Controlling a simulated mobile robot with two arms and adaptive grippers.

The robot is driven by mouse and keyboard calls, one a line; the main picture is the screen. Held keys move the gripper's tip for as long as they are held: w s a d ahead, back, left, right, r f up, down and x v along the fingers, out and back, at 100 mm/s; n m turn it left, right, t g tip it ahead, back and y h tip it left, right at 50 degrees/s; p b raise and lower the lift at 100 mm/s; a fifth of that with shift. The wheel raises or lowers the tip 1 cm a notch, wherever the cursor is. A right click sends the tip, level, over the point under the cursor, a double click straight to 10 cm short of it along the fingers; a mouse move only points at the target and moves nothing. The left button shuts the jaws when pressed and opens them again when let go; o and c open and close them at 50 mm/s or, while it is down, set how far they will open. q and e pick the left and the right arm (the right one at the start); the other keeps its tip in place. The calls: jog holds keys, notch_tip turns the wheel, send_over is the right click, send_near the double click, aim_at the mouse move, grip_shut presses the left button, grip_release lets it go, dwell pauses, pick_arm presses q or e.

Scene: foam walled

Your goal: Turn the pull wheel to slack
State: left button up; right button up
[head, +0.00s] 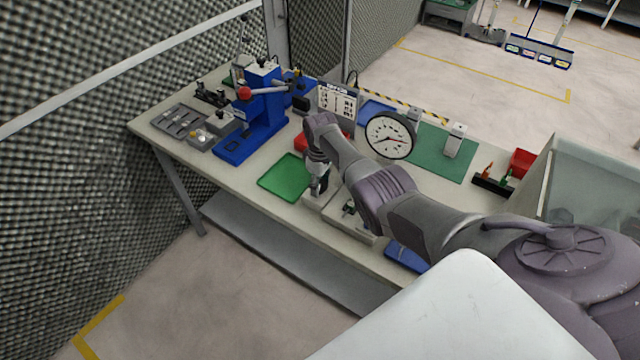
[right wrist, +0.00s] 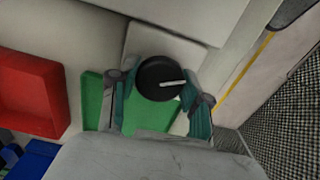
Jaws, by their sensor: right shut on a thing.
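The pull wheel (right wrist: 158,76) is a round black knob with a white pointer line, seen in the right wrist view. The pointer runs from the middle toward the right side of the picture. My right gripper (right wrist: 160,88) has one finger on each side of the wheel and is shut on it. In the head view my right gripper (head: 318,188) points down at the front of the bench, and I cannot make out the wheel there. My left gripper is not in view.
A green tray (head: 284,178) lies left of my right gripper, with a red tray (right wrist: 30,92) beyond it in the wrist view. A blue press (head: 258,115) stands at the bench's left. A green mat (head: 428,157) lies right of the dial.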

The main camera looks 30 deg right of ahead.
jog(key=n, duration=0.4)
jog(key=shift+n, duration=0.3)
jog(key=n+b, duration=0.1)
jog(key=n, duration=0.3)
jog(key=shift+n, duration=0.3)
jog(key=n, duration=0.3)
jog(key=shift+n+b, duration=0.3)
jog(key=shift+b, duration=0.05)
jog(key=n+b, duration=0.1)
jog(key=n, duration=0.3)
jog(key=shift+w+n, duration=0.1)
jog(key=shift+n, duration=0.2)
jog(key=n+b, duration=0.2)
jog(key=n, duration=0.2)
jog(key=n+b, duration=0.1)
jog(key=n, duration=0.3)
jog(key=n+b, duration=0.3)
jog(key=shift+f, duration=0.1)
jog(key=shift+n+b, duration=0.95)
jog(key=shift+n, duration=0.05)
jog(key=shift+r, duration=0.2)
